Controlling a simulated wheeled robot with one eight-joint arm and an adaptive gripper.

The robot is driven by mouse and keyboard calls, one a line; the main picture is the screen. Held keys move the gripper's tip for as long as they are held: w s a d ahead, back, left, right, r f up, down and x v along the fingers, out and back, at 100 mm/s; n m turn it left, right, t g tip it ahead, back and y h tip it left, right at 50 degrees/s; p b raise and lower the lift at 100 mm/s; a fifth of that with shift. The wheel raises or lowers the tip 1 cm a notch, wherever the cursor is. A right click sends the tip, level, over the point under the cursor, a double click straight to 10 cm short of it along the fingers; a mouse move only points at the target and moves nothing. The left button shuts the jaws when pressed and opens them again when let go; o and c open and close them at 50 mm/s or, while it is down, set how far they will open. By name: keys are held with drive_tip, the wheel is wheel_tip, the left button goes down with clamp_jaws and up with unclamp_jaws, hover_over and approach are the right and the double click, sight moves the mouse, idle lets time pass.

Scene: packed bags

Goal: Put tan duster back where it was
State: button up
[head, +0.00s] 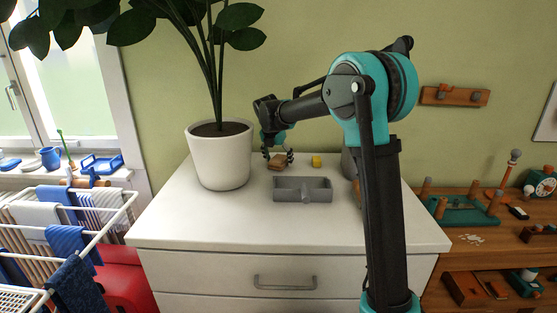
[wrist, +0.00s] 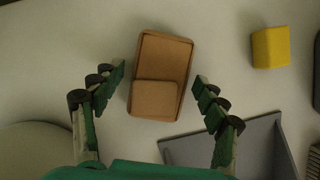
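A tan box-shaped object (head: 277,164), which looks like the tan duster, rests on the white dresser top. In the wrist view the tan duster (wrist: 160,60) is a long tan block with a raised rim and a smaller raised piece at its near end. My gripper (head: 277,156) is low over it, pointing down. In the wrist view my gripper (wrist: 159,77) is open, with one finger on each side of the tan duster and visible gaps between. Whether the fingertips are level with the duster or above it, I cannot tell.
A grey divided tray (head: 318,196) stands just in front of the duster. A yellow block (head: 316,160) lies to its right. A large white plant pot (head: 205,165) stands close on the left. The dresser's front top (head: 270,227) is clear.

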drive_tip(key=shift+r, duration=0.1)
drive_tip(key=v, duration=1.2)
